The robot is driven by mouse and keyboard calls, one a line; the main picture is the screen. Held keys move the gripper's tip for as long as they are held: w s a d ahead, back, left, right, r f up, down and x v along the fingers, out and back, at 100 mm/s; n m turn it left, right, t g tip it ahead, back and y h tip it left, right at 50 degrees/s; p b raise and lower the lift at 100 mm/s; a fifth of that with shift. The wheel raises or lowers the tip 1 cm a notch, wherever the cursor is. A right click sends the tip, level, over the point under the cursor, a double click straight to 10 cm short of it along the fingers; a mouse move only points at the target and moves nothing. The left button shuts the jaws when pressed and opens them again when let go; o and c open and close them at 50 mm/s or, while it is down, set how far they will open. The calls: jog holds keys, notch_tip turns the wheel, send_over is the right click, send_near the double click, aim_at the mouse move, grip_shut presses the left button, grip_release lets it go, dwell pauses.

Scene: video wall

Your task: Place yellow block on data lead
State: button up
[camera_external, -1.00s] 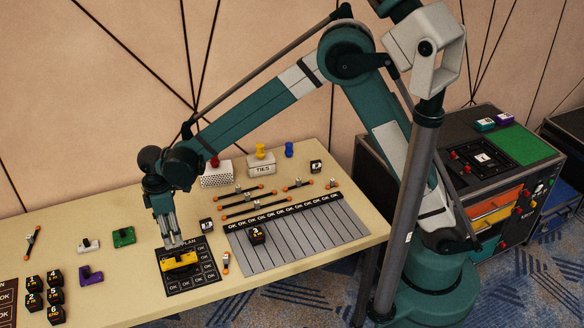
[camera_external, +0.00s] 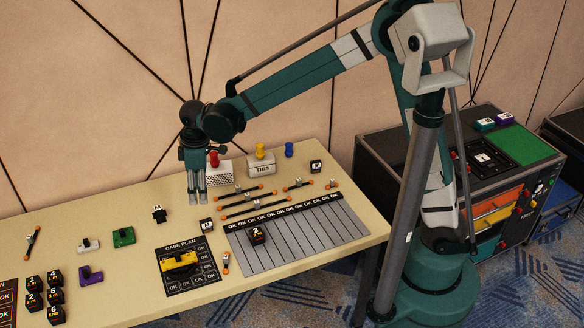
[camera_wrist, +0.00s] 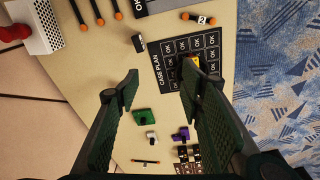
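The yellow block (camera_external: 181,261) lies on the black CASE PLAN mat (camera_external: 206,279), along its left part. In the wrist view a bit of the yellow block (camera_wrist: 188,62) shows beside a finger that hides the rest. My gripper (camera_external: 196,196) is above the table, behind and apart from the yellow block. In the wrist view my gripper (camera_wrist: 160,88) has its fingers wide apart with nothing held. Several leads with orange ends lie on the table, including a short lead (camera_external: 298,184) and a long lead (camera_external: 252,206). I cannot tell which is the data lead.
A perforated white box (camera_external: 217,174) and a TIES box (camera_external: 261,165) stand at the back. Green (camera_external: 124,237), white (camera_external: 89,245) and purple (camera_external: 91,276) blocks lie to the left.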

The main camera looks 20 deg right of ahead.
jog(key=w+d+r+m+t, duration=0.15)
jog(key=d+r, duration=0.25)
jog(key=d, duration=0.6)
jog(key=d+r+m, duration=0.3)
jog(key=d+r, duration=0.1)
jog(key=d, duration=0.7)
jog(key=w+d+r+m+t, duration=0.15)
jog(key=d+r, duration=0.25)
jog(key=d, duration=0.6)
jog(key=s+d+m+t, duration=0.1)
jog(key=s+d+m, duration=0.3)
jog(key=d, duration=0.9)
jog(key=s+d+m+t, duration=0.2)
jog(key=s+d+m, duration=0.3)
jog(key=s+d, duration=0.5)
jog(key=d, duration=0.4)
jog(key=shift+f+h, duration=0.2)
jog(key=shift+h, duration=0.2)
